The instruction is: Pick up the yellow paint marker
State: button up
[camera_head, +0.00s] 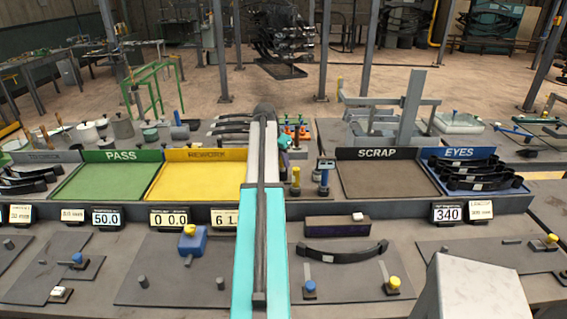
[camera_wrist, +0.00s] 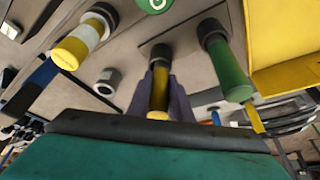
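In the wrist view a yellow paint marker (camera_wrist: 159,92) stands in a dark socket, its yellow end toward the camera. My gripper (camera_wrist: 160,80) has its two dark fingers on either side of this marker. They are very near it, and I cannot tell whether they touch it. In the head view my arm covers the middle of the bench. A small upright yellow marker (camera_head: 295,183) shows just right of the arm, and I cannot tell whether it is the same one. The gripper is mostly hidden behind the arm there.
In the wrist view a green marker (camera_wrist: 229,72) stands to the right. A white-and-yellow marker (camera_wrist: 83,42) stands to the left. The head view shows a yellow tray (camera_head: 202,181) left of my arm and a brown SCRAP tray (camera_head: 386,180) to its right.

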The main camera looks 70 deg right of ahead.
grip_shut()
jog(key=shift+r+b, duration=1.65)
jog(key=shift+r, duration=3.3)
jog(key=shift+r, duration=0.1)
